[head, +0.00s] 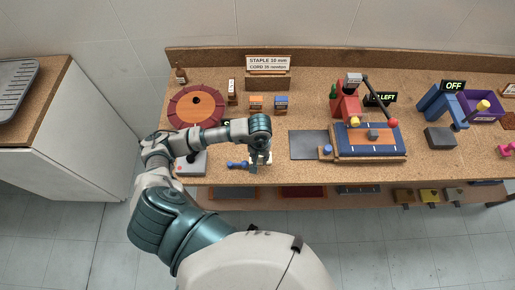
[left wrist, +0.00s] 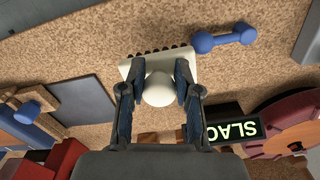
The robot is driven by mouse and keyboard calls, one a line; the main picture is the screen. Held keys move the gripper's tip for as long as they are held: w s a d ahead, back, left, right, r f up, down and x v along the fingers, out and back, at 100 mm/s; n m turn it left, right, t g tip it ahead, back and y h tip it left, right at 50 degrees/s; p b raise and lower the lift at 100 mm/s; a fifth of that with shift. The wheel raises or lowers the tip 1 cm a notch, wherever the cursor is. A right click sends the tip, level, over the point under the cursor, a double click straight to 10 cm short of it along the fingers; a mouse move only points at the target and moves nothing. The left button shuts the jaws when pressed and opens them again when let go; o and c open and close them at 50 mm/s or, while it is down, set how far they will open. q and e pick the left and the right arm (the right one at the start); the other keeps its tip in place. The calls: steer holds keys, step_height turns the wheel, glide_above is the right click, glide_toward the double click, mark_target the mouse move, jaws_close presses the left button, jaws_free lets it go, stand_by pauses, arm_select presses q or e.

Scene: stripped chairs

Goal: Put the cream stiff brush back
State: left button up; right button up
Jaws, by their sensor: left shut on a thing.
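The cream stiff brush (left wrist: 158,62) shows in the left wrist view as a pale block with a round knob and a row of dark bristles along its far edge. My left gripper (left wrist: 158,88) is shut on the knob, one finger on each side. In the head view my left gripper (head: 257,164) is over the front part of the bench, and only a pale bit of the brush (head: 267,158) shows beside it. I cannot tell whether the brush touches the bench. My right gripper is in neither view.
A blue dumbbell-shaped tool (left wrist: 223,39) lies close to the brush. A dark grey mat (head: 308,145) and a blue-topped press (head: 369,141) stand to the right. A round red-brown tray (head: 176,106) is behind my arm. The bench's front edge is near.

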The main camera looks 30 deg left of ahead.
arm_select(q)
steer(key=w+a, duration=0.3)
steer(key=w, duration=0.1)
steer(key=shift+a+f+p, duration=0.15)
steer(key=shift+f+p, duration=0.15)
steer(key=shift+p, duration=0.05)
step_height(320, 180, down, 3)
steer(key=shift+p, duration=0.35)
steer(key=shift+f, duration=0.25)
steer(key=o, duration=1)
steer(key=shift+r, duration=0.1)
step_height(320, 180, up, 12)
steer(key=shift+f+b, duration=0.1)
steer(key=shift+b, duration=0.65)
